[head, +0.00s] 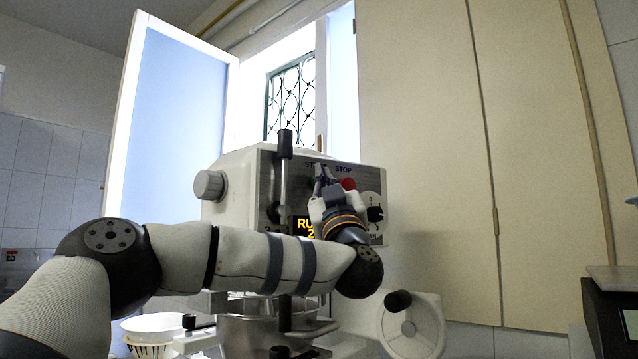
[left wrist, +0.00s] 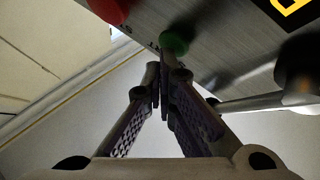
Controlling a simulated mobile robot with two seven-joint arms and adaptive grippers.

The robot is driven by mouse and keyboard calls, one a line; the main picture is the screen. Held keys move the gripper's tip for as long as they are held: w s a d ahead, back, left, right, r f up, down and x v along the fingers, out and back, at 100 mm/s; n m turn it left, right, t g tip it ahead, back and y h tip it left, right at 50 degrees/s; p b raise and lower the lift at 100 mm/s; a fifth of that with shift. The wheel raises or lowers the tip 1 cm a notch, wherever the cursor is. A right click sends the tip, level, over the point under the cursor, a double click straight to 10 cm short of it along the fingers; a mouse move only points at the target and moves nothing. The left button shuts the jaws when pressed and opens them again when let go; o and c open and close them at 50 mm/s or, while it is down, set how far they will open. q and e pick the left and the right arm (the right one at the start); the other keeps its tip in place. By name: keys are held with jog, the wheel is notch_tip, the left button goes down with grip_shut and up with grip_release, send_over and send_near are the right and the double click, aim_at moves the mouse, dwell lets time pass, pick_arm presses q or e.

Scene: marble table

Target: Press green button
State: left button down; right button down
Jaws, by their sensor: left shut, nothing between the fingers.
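The green button (left wrist: 175,42) shows in the left wrist view on the machine's grey front panel, beside the red button (left wrist: 110,10). My left gripper (left wrist: 163,72) is shut and empty, and its fingertips point at the green button. The tips overlap its lower edge in this view; I cannot tell whether they touch it. In the head view my left gripper (head: 323,172) is in front of the panel under the START and STOP labels and hides most or all of the green button. The red button (head: 348,184) is just to its right. My right gripper is out of view.
Below are a metal bowl (head: 250,335) and a handwheel (head: 425,322). A white bowl (head: 155,325) stands at the left.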

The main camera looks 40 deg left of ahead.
pick_arm(q)
jog(key=shift+s+d, duration=0.25)
jog(key=shift+d, duration=0.25)
jog(key=d, duration=0.1)
jog(key=s+d, duration=0.1)
jog(key=d, duration=0.1)
jog(key=s+d, duration=0.1)
jog(key=shift+d, duration=0.35)
